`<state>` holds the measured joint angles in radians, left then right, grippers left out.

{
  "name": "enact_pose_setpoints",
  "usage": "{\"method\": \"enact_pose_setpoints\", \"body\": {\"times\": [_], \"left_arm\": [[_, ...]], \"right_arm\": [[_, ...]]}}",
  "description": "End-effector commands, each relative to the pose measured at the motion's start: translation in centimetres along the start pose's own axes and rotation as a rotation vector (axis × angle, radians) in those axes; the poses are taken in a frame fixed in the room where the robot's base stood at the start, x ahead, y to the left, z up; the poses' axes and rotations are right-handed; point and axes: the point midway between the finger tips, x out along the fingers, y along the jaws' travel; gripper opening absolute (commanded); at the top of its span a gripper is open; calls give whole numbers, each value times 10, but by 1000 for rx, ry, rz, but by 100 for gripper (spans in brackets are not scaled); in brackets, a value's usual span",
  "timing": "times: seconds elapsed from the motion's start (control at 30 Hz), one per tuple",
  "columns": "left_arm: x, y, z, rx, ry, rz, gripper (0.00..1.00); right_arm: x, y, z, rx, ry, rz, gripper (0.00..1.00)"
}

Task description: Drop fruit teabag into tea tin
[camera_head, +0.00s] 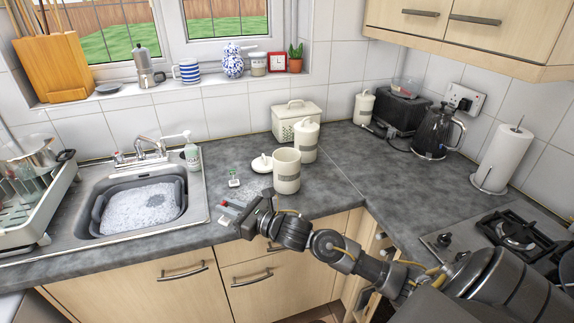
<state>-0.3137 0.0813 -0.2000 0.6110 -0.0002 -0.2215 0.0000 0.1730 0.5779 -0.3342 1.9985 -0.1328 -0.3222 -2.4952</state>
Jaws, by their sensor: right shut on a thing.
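My right gripper (230,212) is over the front edge of the counter, right of the sink. It is shut on a small item with a red part (224,204), which looks like the fruit teabag; the fingers hide most of it. The tea tin (287,172) is a cream canister with a grey label, standing upright and open, to the right of and behind the gripper. Its cream lid (262,164) lies on the counter just left of it. A green-tagged teabag (234,181) lies on the counter behind the gripper. My left gripper is not in view.
A sink with a soapy basin (97,212) is at the left, with a soap bottle (192,158) behind. A lidded canister (306,142) and a cream bread bin (297,112) stand behind the tin. Kettle, toaster and paper roll are at the right. The counter right of the tin is clear.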

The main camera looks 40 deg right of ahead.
Motion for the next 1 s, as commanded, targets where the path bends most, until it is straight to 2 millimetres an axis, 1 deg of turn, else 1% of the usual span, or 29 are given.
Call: {"method": "enact_pose_setpoints", "body": {"times": [0.03,0.07,0.1,0.17,0.2,0.27,0.3,0.4,0.5,0.6,0.7,0.8,1.0], "left_arm": [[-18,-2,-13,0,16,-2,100],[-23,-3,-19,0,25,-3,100],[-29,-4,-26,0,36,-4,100],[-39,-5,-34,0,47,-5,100],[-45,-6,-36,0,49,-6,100],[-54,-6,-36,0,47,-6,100],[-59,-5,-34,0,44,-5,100],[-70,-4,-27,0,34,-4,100],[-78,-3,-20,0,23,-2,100],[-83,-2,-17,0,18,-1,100],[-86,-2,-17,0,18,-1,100],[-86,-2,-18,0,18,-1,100],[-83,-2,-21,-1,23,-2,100]], "right_arm": [[2,-30,22,-4,0,-67,0],[3,-48,30,-4,-1,-108,0],[3,-71,40,-3,-1,-163,0],[1,-105,57,-4,-1,-244,0],[-2,-127,68,-4,-1,-297,0],[-6,-159,85,-3,-2,-372,0],[-11,-178,96,-3,-2,-420,0],[-22,-220,120,-2,-1,-525,0],[-33,-252,139,-1,-1,-606,0],[-42,-273,152,0,-1,-661,0],[-48,-284,159,1,-1,-694,0],[-50,-289,161,3,0,-707,0],[-50,-290,158,3,0,-708,0]]}}
